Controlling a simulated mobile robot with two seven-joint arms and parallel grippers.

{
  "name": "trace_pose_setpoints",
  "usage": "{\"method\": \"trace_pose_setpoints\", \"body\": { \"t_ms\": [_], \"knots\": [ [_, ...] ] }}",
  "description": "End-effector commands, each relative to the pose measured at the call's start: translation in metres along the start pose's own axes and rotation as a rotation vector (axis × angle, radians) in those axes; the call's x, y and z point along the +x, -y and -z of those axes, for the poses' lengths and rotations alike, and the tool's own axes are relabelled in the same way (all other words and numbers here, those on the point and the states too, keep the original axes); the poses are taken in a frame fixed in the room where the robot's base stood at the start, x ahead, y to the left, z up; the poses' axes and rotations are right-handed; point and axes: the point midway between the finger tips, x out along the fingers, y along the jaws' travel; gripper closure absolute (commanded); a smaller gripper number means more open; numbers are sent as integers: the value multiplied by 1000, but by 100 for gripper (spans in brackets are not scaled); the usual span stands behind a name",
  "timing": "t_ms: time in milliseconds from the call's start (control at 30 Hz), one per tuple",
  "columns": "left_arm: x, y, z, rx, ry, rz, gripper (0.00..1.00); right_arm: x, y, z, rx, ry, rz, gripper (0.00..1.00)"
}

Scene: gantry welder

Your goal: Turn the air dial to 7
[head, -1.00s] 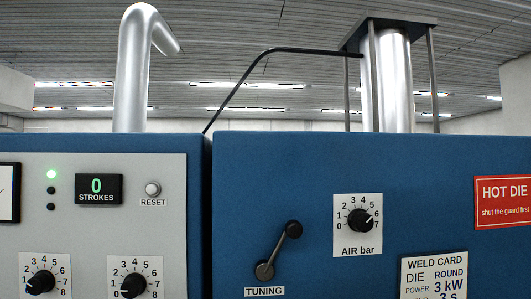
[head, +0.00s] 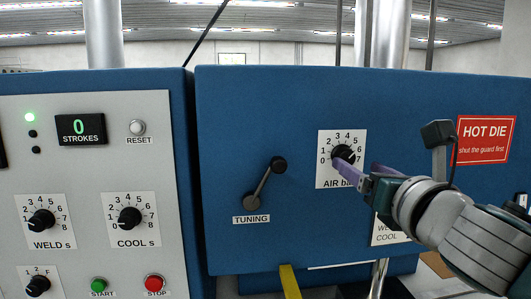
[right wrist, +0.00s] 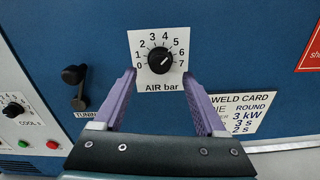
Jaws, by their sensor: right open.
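The air dial is a black round knob (head: 343,155) on a white plate marked 0 to 7 and "AIR bar", on the blue front. It also shows in the right wrist view (right wrist: 160,60), where its white mark points to the upper right, toward the high numbers; the exact number is hard to read. My right gripper (head: 354,169) is open, its purple fingers just in front of the dial's lower right in the head view. In the right wrist view the fingers stand left and right of the plate's lower part, with the knob between and beyond them. My left gripper is not in view.
A tuning crank (head: 265,183) sticks out left of the dial. A weld card (head: 388,234) lies below right, partly behind my right arm, and a red HOT DIE sign (head: 486,139) is at right. The grey panel (head: 90,180) at left carries weld and cool knobs and start and stop buttons.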

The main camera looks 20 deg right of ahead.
Motion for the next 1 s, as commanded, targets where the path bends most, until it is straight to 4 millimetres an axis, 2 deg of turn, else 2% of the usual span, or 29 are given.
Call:
{"method": "trace_pose_setpoints", "body": {
  "t_ms": [100, 300, 700, 767, 1000],
  "knots": [
    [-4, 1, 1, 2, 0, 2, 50, 20, 0, -2, 2, 1, 3, 26],
    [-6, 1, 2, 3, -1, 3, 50, 42, 0, 0, 3, 0, 2, 26],
    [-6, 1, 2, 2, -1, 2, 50, 49, 0, 0, 3, 0, 1, 26],
    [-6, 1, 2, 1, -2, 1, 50, 49, 0, 0, 3, 0, 1, 31],
    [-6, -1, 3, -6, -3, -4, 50, 48, 0, 0, 3, -1, 1, 58]
  ]
}}
